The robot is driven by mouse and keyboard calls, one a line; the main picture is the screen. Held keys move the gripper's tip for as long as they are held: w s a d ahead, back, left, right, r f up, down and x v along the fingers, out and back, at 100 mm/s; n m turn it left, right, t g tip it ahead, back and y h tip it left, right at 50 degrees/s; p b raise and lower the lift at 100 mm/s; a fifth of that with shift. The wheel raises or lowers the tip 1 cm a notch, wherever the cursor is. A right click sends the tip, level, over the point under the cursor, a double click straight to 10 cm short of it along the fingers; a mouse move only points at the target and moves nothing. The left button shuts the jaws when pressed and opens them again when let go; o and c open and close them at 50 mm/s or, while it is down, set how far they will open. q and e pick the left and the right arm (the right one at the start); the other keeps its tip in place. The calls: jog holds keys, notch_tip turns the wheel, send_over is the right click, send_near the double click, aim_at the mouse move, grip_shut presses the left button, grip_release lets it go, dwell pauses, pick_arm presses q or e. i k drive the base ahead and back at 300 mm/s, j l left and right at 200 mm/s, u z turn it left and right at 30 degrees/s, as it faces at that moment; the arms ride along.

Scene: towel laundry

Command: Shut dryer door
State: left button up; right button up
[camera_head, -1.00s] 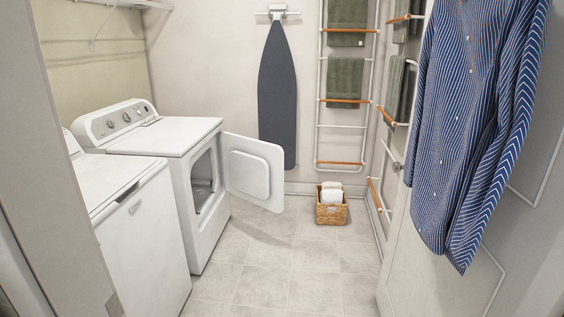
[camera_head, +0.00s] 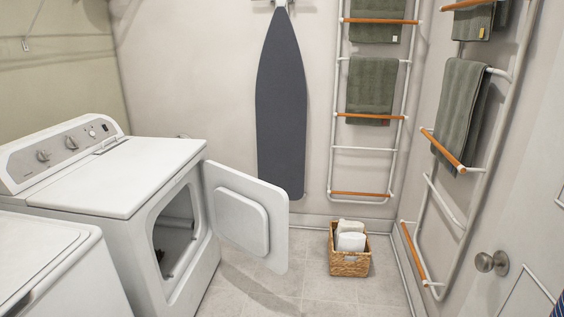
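The white dryer (camera_head: 125,180) stands at the left, with its control panel at the back against the wall. Its white door (camera_head: 262,192) is open and swung out to the right, hinged on the far side of the opening. The dark drum opening (camera_head: 174,235) faces right, and its inside is only partly visible. Neither of my grippers shows in the head view.
A white washer (camera_head: 50,265) stands nearer, at the lower left. A wicker basket (camera_head: 350,264) with white cloths sits on the floor beyond the dryer door. Towel racks (camera_head: 362,148) and an ironing board (camera_head: 281,110) are on the walls. The tiled floor (camera_head: 300,300) is clear in front.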

aim_at(249, 214)
jog(key=i+l+u, duration=0.2)
jog(key=i+u, duration=0.2)
jog(key=i, duration=0.25)
jog(key=i+l+u, duration=0.35)
jog(key=i, duration=0.3)
jog(key=i+l+u, duration=0.4)
jog(key=i+l, duration=0.15)
jog(key=l, duration=0.15)
jog(key=i+l+u, duration=0.2)
jog(key=l+u, duration=0.2)
jog(key=l, duration=0.55)
jog(key=i+l+u, duration=0.1)
jog(key=l+u, duration=0.3)
jog(key=l, duration=0.6)
jog(key=l+u, duration=0.35)
jog(key=l, duration=0.6)
